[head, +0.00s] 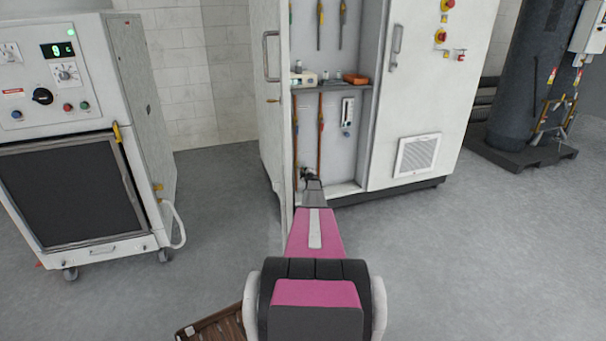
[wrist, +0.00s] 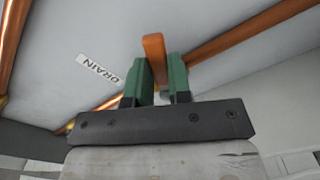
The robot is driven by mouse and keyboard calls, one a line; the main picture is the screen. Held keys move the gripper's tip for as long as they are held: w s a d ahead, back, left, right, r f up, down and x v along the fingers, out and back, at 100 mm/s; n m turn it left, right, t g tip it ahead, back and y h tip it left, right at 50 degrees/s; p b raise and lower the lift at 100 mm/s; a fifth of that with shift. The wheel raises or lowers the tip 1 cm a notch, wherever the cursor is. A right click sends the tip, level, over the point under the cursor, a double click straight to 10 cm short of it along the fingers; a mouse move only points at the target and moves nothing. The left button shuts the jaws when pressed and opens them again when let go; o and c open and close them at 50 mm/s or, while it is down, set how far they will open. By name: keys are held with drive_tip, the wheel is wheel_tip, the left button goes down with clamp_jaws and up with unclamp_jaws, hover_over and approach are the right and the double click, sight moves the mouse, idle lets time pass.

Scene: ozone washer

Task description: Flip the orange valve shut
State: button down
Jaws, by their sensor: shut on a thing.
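The orange valve handle (wrist: 153,46) stands between the two green fingers of my gripper (wrist: 161,80) in the wrist view. My gripper is shut on it, and the handle's upper end sticks out past the fingertips. A label reading DRAIN (wrist: 98,69) is on the pale panel to the left of the fingers. In the head view my gripper (head: 307,173) reaches into the lower part of the open white cabinet (head: 342,190), near the copper pipes. The valve handle cannot be made out there, and its base is hidden in the wrist view.
Copper pipes (wrist: 270,30) run on both sides of the fingers. The open cabinet door (head: 268,90) stands just left of my arm. A shelf (head: 335,87) with small items is above my gripper. A wheeled white machine (head: 137,100) stands at left; the floor between is clear.

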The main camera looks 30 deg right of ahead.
drive_tip(key=n, duration=0.2)
drive_tip(key=r+n, duration=0.2)
drive_tip(key=n, duration=0.1)
drive_tip(key=shift+d+n, duration=0.2)
drive_tip(key=shift+n, duration=0.1)
idle(0.5)
drive_tip(key=c, duration=1)
unclamp_jaws()
drive_tip(key=shift+c, duration=0.2)
drive_tip(key=shift+s, duration=0.15)
drive_tip(key=v, duration=1)
drive_tip(key=shift+s, duration=0.25)
drive_tip(key=shift+s+a, duration=0.1)
